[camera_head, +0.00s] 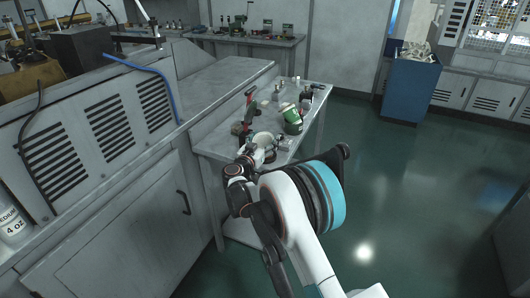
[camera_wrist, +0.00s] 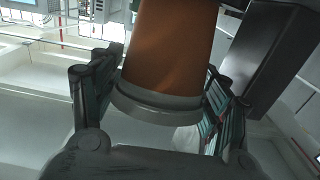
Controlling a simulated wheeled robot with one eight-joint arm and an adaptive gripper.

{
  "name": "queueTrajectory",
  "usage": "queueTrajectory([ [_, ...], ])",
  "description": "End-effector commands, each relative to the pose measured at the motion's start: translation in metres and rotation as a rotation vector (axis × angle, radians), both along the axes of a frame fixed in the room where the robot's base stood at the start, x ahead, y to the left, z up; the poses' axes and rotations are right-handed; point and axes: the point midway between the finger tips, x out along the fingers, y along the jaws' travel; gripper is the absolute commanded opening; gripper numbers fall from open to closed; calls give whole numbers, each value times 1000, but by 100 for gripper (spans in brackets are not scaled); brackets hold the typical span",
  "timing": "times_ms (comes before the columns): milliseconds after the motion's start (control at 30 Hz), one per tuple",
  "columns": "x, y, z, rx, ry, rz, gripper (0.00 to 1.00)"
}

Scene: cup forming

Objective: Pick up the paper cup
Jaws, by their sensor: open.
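In the wrist view, an orange-brown tapered cup (camera_wrist: 168,45) with a pale grey rim stands between the fingers of my gripper (camera_wrist: 161,80). The fingers are open, one on each side of the cup. The right finger looks very near its side; I cannot tell whether it touches. The cup's far end runs out of the top of the picture. In the head view my gripper (camera_head: 258,154) is over the near part of the small grey table (camera_head: 215,147). A pale round shape there may be the cup, partly hidden by my gripper.
A grey cabinet bench (camera_head: 120,215) borders the left. Open green floor (camera_head: 400,200) lies to the right, with a blue bin (camera_head: 409,90) farther back.

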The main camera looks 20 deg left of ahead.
Motion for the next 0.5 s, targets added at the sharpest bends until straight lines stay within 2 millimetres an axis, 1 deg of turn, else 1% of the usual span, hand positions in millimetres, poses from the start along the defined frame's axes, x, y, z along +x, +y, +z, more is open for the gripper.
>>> queueTrajectory([
  [167, 0, 0, 1, 0, 0, 0, 70],
  [233, 0, 0, 1, 0, 0, 0, 56],
  [300, 0, 0, 1, 0, 0, 0, 47],
  [433, 0, 0, 1, 0, 0, 0, 47],
  [467, 0, 0, 1, 0, 0, 0, 45],
  [500, 0, 0, 1, 0, 0, 0, 45],
])
